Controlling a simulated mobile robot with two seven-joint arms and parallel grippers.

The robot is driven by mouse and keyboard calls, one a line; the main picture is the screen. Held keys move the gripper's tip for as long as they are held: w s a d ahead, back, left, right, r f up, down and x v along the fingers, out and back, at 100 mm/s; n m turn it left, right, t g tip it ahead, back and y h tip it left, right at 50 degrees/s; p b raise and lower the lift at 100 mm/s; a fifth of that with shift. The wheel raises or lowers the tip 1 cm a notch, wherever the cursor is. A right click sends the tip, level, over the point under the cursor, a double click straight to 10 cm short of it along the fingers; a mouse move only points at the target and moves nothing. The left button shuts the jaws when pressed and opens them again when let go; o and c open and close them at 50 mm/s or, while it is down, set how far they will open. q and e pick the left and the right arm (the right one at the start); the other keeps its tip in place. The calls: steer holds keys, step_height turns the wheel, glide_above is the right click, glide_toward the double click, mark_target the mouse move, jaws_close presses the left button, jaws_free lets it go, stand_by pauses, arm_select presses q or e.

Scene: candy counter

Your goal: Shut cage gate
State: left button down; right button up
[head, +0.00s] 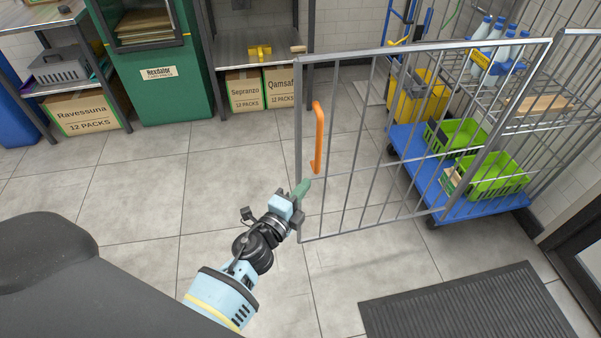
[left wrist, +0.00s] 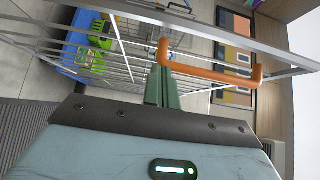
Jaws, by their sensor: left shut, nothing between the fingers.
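The cage gate (head: 362,138) is a grey metal-barred panel standing swung open from the roll cage (head: 455,192), which has a blue base. An orange handle (head: 318,138) is fixed upright near the gate's free left edge. My left gripper (head: 303,187), with green fingers, is shut and empty beside the lower end of the handle, close to the gate's left post. In the left wrist view the shut fingers (left wrist: 162,88) point at the orange handle (left wrist: 205,72); whether they touch it I cannot tell. My right gripper is out of view.
A yellow bucket (head: 418,97) stands behind the gate. A dark ribbed mat (head: 465,308) lies in front. Tiled floor (head: 200,190) left of the gate is clear. Shelves with boxes (head: 84,112) line the back wall.

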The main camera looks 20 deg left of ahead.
mark_target(309, 163)
arm_select(q)
steer(key=shift+w+a, duration=0.35)
steer(key=shift+w, duration=0.4)
steer(key=shift+w+a, duration=0.4)
steer(key=shift+w, duration=0.3)
steer(key=shift+w+a, duration=0.35)
steer(key=shift+w, duration=0.4)
